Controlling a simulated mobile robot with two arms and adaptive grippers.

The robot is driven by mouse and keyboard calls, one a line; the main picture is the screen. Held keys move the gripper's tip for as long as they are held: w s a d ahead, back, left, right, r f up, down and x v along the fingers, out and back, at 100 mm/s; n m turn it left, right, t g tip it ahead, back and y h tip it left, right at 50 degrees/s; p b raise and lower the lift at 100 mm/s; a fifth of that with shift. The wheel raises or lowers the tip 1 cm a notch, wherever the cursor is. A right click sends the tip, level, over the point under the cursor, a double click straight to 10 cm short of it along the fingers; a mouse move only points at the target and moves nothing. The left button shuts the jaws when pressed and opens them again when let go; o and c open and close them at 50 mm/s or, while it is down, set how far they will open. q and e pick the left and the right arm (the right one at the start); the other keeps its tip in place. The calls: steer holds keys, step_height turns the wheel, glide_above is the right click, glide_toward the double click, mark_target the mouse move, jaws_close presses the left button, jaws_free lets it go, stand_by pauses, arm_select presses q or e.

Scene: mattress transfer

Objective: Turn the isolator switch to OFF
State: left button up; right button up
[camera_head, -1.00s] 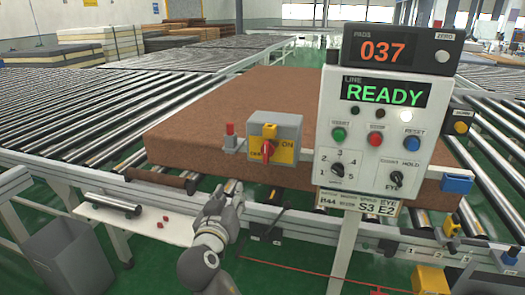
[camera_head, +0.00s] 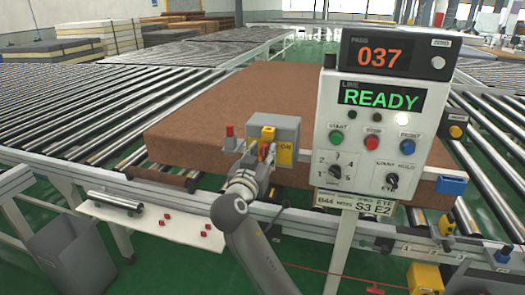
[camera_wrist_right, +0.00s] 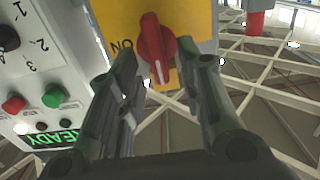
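The isolator switch is a grey box (camera_head: 286,126) with a yellow plate (camera_head: 284,154) and a red rotary handle. It stands at the front edge of the brown mattress (camera_head: 205,105). In the right wrist view the red handle (camera_wrist_right: 153,45) is roughly upright, its white mark at the lower end, with the upside-down word ON to its left. My right gripper (camera_head: 258,160) is in front of the switch. Its fingers (camera_wrist_right: 165,66) are apart, one each side of the handle, with visible gaps. In the head view the gripper partly hides the handle and plate. My left gripper is not in view.
The control panel (camera_head: 325,150) with READY display, buttons and knobs stands close right of the switch. A red-capped post (camera_head: 229,138) stands just left. A white shelf (camera_head: 165,226) with small red pieces and a grey bin (camera_head: 72,258) are lower left.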

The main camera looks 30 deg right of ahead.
steer(key=shift+w+d, duration=0.15)
steer(key=shift+d, duration=0.05)
jaws_close()
